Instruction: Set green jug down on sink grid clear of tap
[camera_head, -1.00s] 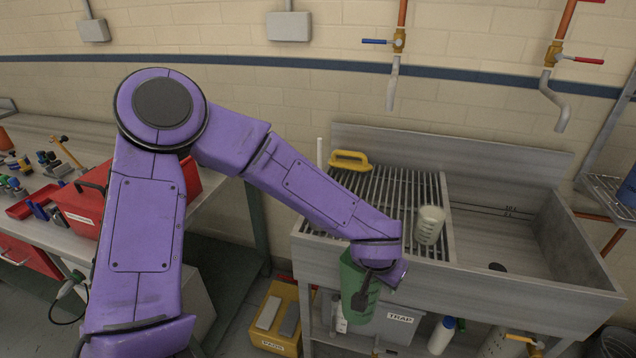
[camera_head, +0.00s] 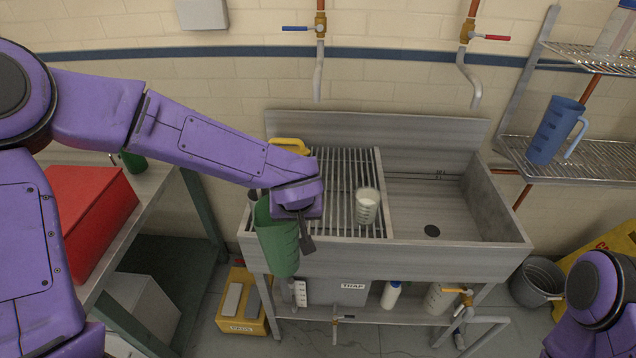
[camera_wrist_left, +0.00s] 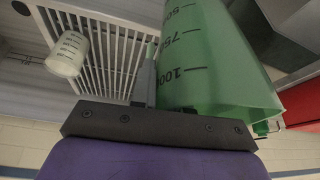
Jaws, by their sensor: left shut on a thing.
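The green jug (camera_head: 277,243) hangs upright at the front left of the sink, in front of the front edge. My left gripper (camera_head: 304,236) is shut on it. In the left wrist view the green jug (camera_wrist_left: 215,70) fills the right of the picture, with dark measuring marks on its side. The sink grid (camera_head: 335,190) is a set of metal bars over the left part of the sink. The blue-handled tap (camera_head: 318,60) ends in a grey spout above the grid. Part of the grid is hidden behind my left arm. My right gripper is out of view.
A clear beaker (camera_head: 366,207) stands on the grid's right side. A yellow-handled thing (camera_head: 289,145) lies at the grid's back left. The open basin (camera_head: 430,200) is right of the grid. A blue jug (camera_head: 555,130) stands on the right shelf.

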